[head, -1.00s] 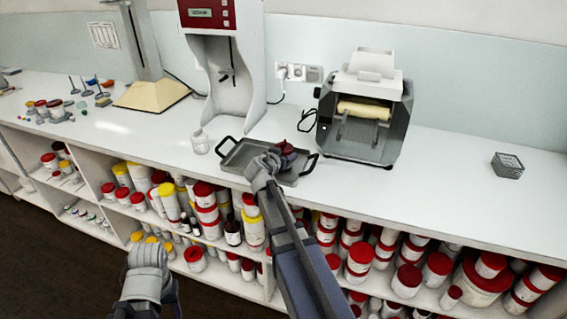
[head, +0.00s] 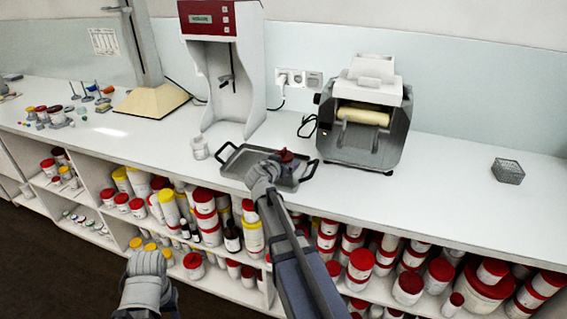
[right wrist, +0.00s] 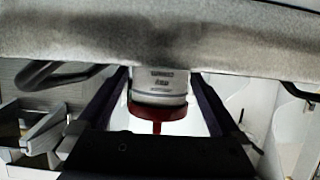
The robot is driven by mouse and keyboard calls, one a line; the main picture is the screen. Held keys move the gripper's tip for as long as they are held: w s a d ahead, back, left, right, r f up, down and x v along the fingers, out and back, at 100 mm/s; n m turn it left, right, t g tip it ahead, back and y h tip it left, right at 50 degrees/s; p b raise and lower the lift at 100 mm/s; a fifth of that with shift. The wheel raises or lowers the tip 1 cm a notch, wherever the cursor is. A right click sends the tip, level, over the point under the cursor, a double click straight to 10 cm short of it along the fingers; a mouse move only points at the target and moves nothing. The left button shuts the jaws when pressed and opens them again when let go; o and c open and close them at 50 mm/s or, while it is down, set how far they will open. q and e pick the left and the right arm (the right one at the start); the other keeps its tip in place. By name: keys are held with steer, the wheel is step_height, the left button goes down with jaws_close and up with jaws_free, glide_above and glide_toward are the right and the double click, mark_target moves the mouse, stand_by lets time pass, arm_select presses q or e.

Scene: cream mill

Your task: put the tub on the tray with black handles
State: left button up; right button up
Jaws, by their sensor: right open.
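The tray with black handles (head: 234,164) lies on the white counter; it is grey and shallow. The tub shows as a red lid (head: 286,156) over the tray's right part. In the right wrist view the tub (right wrist: 160,84) appears upside down, white with print and a red lid, its base against the grey tray (right wrist: 235,42) with a dark shadow there. My right gripper (head: 281,163) is at the tub, and its fingers (right wrist: 161,92) stand open on either side with gaps. My left gripper (head: 146,268) is low in front of the shelves; its jaws cannot be made out.
A glass jar (head: 200,148) stands just left of the tray. A white stand machine (head: 225,75) is behind it, and a roller mill (head: 365,120) to its right. Shelves of tubs (head: 205,205) lie below. The counter between mill and basket is clear.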

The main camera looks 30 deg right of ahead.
steer(key=p+v, duration=0.4)
steer(key=v, duration=0.8)
steer(key=shift+r, duration=0.1)
steer(key=s+a+f+n+g+y, duration=0.3)
steer(key=s+a+f+n, duration=0.1)
steer(key=s+a, duration=0.3)
steer(key=s+a+f+n+g+y, duration=0.3)
steer(key=s+a+f+n, duration=0.2)
steer(key=a, duration=0.7)
steer(key=s+a+f+n+g+y, duration=0.3)
steer(key=s+a+f+n, duration=0.1)
steer(key=s+a, duration=0.4)
steer(key=shift+s+a+f+n, duration=0.3)
steer(key=shift+a+n, duration=0.1)
steer(key=shift+a, duration=0.35)
